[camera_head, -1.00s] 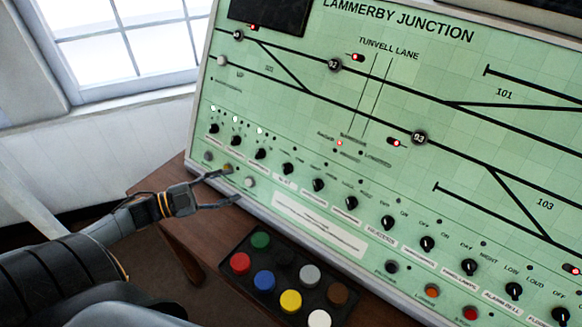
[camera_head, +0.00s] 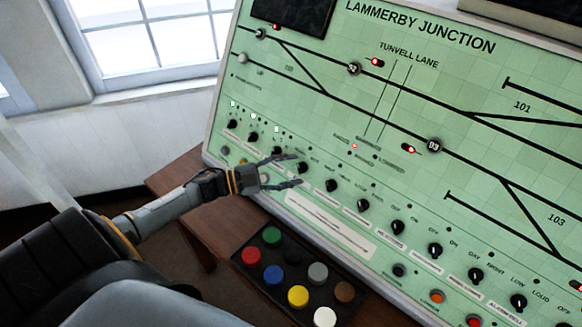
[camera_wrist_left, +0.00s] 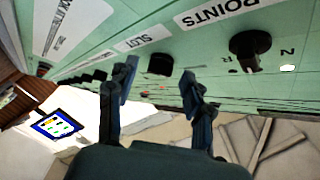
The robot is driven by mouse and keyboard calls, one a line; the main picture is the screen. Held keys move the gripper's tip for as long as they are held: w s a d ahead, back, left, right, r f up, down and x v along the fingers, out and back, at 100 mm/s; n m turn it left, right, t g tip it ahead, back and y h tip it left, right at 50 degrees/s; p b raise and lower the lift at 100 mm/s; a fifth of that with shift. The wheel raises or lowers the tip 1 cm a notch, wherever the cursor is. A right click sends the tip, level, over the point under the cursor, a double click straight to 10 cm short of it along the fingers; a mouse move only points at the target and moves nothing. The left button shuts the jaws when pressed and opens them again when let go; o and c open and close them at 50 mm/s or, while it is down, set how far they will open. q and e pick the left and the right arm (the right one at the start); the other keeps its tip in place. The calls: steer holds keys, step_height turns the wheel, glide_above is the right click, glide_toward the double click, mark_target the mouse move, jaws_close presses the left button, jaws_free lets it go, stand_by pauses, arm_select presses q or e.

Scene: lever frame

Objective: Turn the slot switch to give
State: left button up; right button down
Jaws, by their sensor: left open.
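The slot switch is a black rotary knob (camera_head: 302,168) in the lower row of the green panel. In the left wrist view the black knob (camera_wrist_left: 160,65) sits beside the white "SLOT" label (camera_wrist_left: 140,41). My left gripper (camera_head: 296,171) is open in front of the panel; in the left wrist view its two fingertips (camera_wrist_left: 160,79) appear on either side of the knob. I cannot tell whether they touch it. Which way the knob points is too small or dark to read. My right gripper is not in view.
A "POINTS" knob (camera_wrist_left: 250,46) lies close beside the left fingers. Several more black knobs, such as one (camera_head: 332,185), continue along the row. A dark tray (camera_head: 262,287) of coloured round pieces stands on the brown desk (camera_head: 192,222) below the panel.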

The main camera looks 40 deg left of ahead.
arm_select(q)
steer(key=shift+w+d, duration=0.2)
steer(key=shift+w, duration=0.05)
jaws_close()
